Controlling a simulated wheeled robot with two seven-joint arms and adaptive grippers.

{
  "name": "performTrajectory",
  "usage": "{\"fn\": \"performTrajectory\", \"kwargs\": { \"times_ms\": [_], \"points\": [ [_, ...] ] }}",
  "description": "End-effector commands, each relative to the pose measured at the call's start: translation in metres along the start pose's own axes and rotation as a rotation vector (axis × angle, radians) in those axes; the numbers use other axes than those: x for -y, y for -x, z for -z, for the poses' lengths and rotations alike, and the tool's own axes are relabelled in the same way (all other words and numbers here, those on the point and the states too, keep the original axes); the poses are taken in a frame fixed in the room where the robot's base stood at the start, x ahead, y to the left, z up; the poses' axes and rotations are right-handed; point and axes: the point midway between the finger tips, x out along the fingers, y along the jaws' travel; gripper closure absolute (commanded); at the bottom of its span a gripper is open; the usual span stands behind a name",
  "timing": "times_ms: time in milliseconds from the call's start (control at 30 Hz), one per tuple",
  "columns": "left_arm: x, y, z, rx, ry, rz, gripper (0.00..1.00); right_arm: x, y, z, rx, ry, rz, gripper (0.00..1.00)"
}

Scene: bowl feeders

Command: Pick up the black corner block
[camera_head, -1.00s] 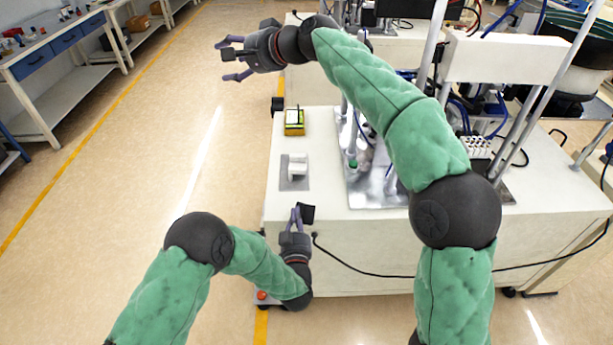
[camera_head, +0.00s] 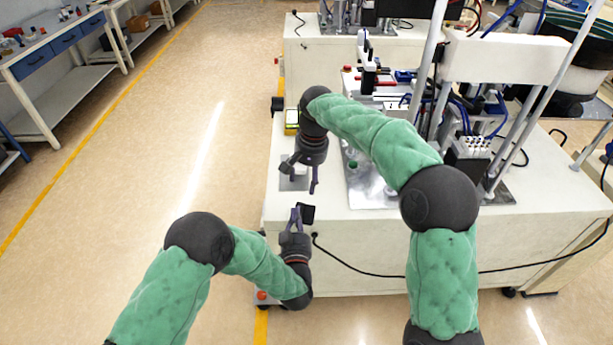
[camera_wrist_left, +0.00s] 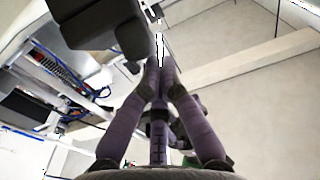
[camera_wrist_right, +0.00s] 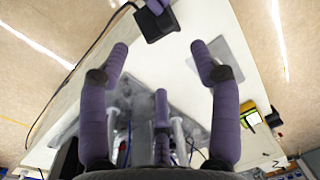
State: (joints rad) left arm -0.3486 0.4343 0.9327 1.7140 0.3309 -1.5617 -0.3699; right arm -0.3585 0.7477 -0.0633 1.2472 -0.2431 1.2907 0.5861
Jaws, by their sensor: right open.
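The black corner block (camera_head: 307,213) is at the front left edge of the white table in the head view. My left gripper (camera_head: 296,212) is shut, with its fingertips on the block's left side. In the left wrist view the closed fingers meet at the dark block (camera_wrist_left: 131,38). The right wrist view shows the block (camera_wrist_right: 156,22) beyond and between my right fingertips, with purple left fingers behind it. My right gripper (camera_head: 301,176) is open and empty, pointing down toward the block from behind, apart from it.
A grey plate (camera_head: 290,182) lies on the white table under my right gripper. A yellow-topped box (camera_head: 291,118) stands behind it. Metal posts and a machine on a steel plate (camera_head: 372,198) fill the right. A black cable (camera_head: 365,270) hangs down the table front.

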Motion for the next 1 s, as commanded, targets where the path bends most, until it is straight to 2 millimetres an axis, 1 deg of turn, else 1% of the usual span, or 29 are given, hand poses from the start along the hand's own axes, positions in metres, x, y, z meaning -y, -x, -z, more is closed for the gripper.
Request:
{"fn": "performTrajectory", "kwargs": {
  "times_ms": [33,267,433,567,900,1000],
  "points": [
    [0.0,0.003,-0.007,0.017,-0.004,-0.001,1.0,0.0,-0.001,0.0,0.0,0.0,0.0,0.37],
    [0.0,0.003,-0.007,0.017,-0.003,-0.002,1.0,0.0,-0.001,0.0,-0.001,0.0,0.002,0.37],
    [0.0,0.003,-0.007,0.017,-0.003,-0.002,1.0,0.0,-0.012,0.0,0.001,0.0,0.001,0.37],
    [0.0,0.003,-0.007,0.016,-0.003,-0.002,1.0,0.0,-0.03,0.0,0.002,-0.001,0.001,0.37],
    [0.0,0.003,-0.007,0.016,-0.003,-0.001,1.0,0.001,-0.087,0.0,0.002,-0.001,0.002,0.37],
    [0.0,0.002,-0.006,0.016,-0.003,-0.001,1.0,0.001,-0.1,0.0,0.001,-0.001,0.003,0.37]
  ]
}}
